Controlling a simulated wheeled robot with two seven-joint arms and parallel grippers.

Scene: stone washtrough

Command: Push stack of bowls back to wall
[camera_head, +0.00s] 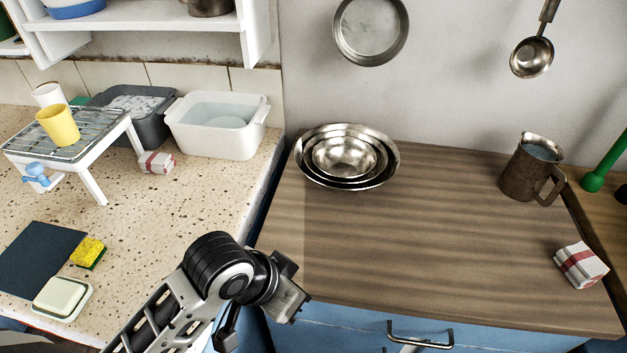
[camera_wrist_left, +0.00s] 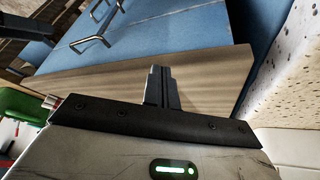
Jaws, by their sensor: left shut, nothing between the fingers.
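A stack of shiny metal bowls (camera_head: 347,160), nested by size, sits at the back left of the wooden worktop (camera_head: 430,245), near the grey wall (camera_head: 455,90). My left gripper (camera_head: 290,300) is by the front left corner of the worktop, well in front of the bowls and apart from them. In the left wrist view its fingers (camera_wrist_left: 161,86) are together and empty, with the worktop edge and blue drawer fronts beyond. The bowls are not in the left wrist view. My right gripper is in neither view.
A metal jug (camera_head: 530,167) stands at the right of the worktop, with a red-and-white bundle (camera_head: 581,265) in front of it. The worktop between gripper and bowls is clear. A speckled counter (camera_head: 180,215) with a white basin (camera_head: 218,125) lies left. A pan (camera_head: 370,30) hangs above the bowls.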

